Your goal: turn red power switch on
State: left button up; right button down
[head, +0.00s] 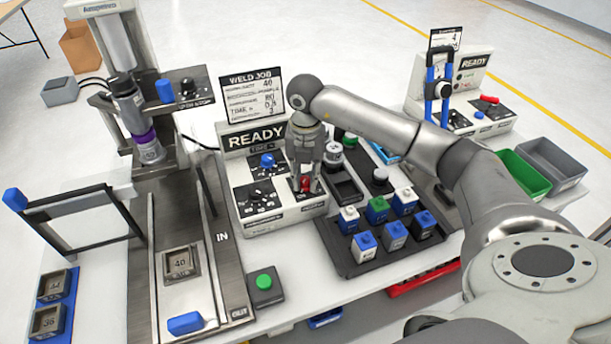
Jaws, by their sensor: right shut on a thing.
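The red power switch (305,184) is on the right part of the sloped front panel of the white control box (285,215), under the READY display (257,138). My right gripper (305,176) points down over it from my grey arm, which comes in from the right. Its fingers are shut on the red switch and partly hide it. My left gripper is not in view.
A blue knob (267,160) and a black dial (257,197) are left of the switch. A black tray (345,262) with several blue, white and green blocks stands close on the right. A green button (264,281) is in front. A welding fixture (150,150) stands left.

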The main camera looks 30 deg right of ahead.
aim_at(306, 179)
jog(key=c, duration=1.2)
grip_release()
notch_tip(306, 179, up, 12)
